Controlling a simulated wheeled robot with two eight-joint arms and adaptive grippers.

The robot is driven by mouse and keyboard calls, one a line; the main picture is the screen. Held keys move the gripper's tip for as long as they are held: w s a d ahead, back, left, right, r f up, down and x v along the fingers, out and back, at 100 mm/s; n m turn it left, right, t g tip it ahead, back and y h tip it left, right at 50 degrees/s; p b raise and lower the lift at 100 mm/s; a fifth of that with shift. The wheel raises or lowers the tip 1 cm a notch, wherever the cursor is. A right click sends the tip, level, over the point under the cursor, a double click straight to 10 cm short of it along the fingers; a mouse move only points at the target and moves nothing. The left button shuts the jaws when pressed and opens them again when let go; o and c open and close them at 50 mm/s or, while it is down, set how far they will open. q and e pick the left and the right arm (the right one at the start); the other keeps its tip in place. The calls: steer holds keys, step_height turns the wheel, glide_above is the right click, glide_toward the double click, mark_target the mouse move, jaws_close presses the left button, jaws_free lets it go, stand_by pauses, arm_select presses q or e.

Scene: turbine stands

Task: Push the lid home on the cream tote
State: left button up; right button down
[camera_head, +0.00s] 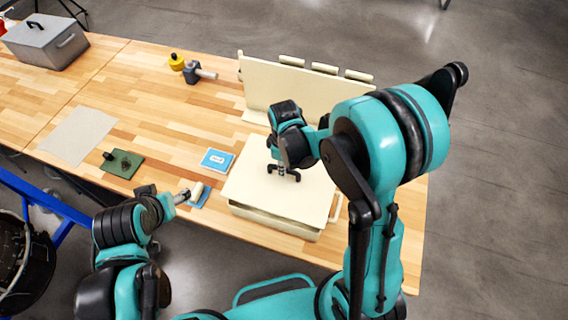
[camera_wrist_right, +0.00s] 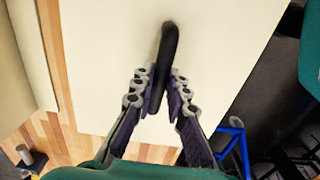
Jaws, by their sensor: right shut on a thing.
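The cream tote (camera_head: 270,222) stands at the front right of the table in the head view. Its flat cream lid (camera_head: 250,182) lies over the top, and a shallow strip of tote wall shows below the lid's front edge. I cannot tell whether the lid is fully seated. My right gripper (camera_head: 283,172) is above the lid, shut on its black handle (camera_wrist_right: 168,45), which stands between the fingers in the right wrist view.
An upright cream panel (camera_head: 275,82) stands behind the tote. A blue card (camera_head: 217,160), a green plate (camera_head: 122,164) and a grey mat (camera_head: 77,135) lie to the left. A grey box (camera_head: 45,45) and a yellow part (camera_head: 176,61) stand farther back. The middle table is mostly clear.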

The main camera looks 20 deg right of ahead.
steer(key=shift+f+b, duration=1.95)
steer(key=shift+f, duration=0.5)
steer(key=shift+f+b, duration=0.1)
steer(key=shift+b, duration=0.25)
steer(key=shift+f+b, duration=0.2)
steer(key=shift+b, duration=0.15)
steer(key=shift+f+b, duration=0.15)
steer(key=shift+b, duration=0.15)
